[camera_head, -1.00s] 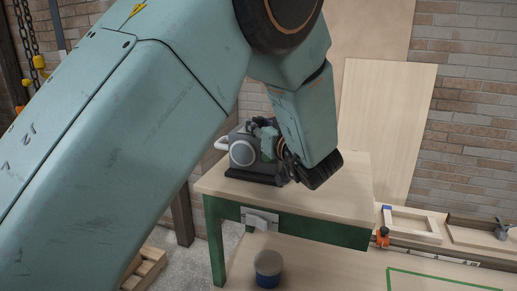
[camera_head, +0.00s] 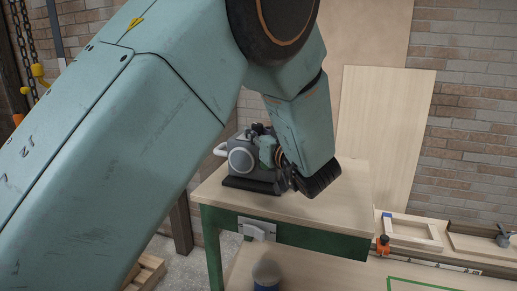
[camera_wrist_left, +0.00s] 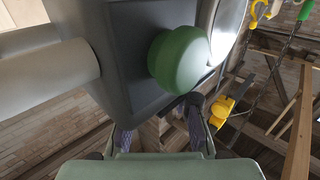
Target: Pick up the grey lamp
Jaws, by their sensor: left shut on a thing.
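The grey lamp (camera_head: 241,160) is at the left part of the wooden table top, with a round pale lens, a white handle at its left and a flat black base. My left gripper (camera_head: 274,158) reaches down to its right side and is shut on it. I cannot tell whether the base touches the table. In the left wrist view the lamp's dark grey body (camera_wrist_left: 118,60) and green knob (camera_wrist_left: 180,60) fill the upper part. My gripper's fingers (camera_wrist_left: 160,120) are against its lower edge there, their contact partly hidden. My right gripper is out of view.
The table (camera_head: 335,205) has a green frame and a bare top to the right of the lamp. A round pot (camera_head: 267,272) stands on a lower wooden surface in front. Plywood sheets (camera_head: 385,130) lean on the brick wall behind. Chains (camera_head: 22,50) hang at left.

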